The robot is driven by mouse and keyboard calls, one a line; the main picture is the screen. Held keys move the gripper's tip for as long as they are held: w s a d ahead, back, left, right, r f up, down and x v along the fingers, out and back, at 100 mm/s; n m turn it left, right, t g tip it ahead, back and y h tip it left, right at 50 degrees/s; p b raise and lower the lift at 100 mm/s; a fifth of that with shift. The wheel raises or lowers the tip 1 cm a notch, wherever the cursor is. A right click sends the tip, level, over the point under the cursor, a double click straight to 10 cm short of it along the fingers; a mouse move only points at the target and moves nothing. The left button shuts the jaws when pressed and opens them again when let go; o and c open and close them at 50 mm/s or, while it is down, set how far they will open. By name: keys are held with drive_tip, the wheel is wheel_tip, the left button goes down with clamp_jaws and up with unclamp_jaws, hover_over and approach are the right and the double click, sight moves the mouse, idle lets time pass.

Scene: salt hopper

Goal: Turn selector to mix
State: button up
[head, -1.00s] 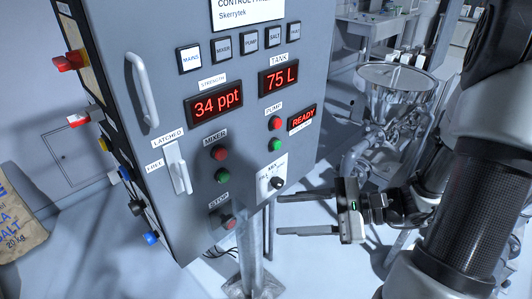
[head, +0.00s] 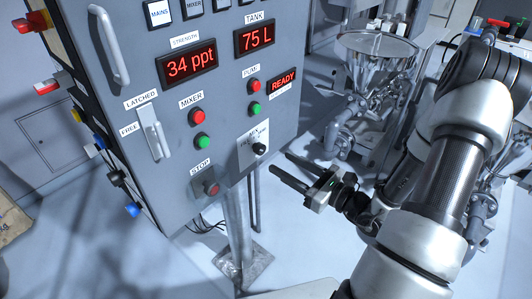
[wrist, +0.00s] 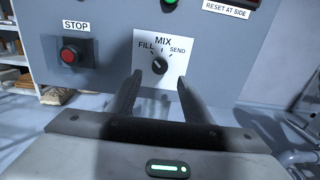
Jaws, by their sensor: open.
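The selector is a small black knob (wrist: 159,66) on a white plate marked FILL, MIX and SEND, low on the grey control panel. It also shows in the head view (head: 260,149). I cannot tell clearly which mark its pointer faces. My gripper (wrist: 159,79) is open and empty, its two dark fingers reaching toward the panel on either side of the knob's line, with the tips below the knob in the wrist view. In the head view my gripper (head: 281,162) is to the lower right of the knob, apart from it.
A red STOP button (wrist: 72,55) sits left of the selector. Mixer buttons (head: 199,129), pump buttons (head: 254,98) and a latch handle (head: 153,133) are also on the panel. A steel post (head: 237,225) stands below. A metal hopper (head: 378,48) stands behind to the right.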

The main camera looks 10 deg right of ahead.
sight(263, 151)
drive_tip(key=x, duration=0.7)
drive_tip(key=shift+w+a, duration=0.25)
drive_tip(key=c, duration=1.1)
drive_tip(key=shift+o, duration=0.2)
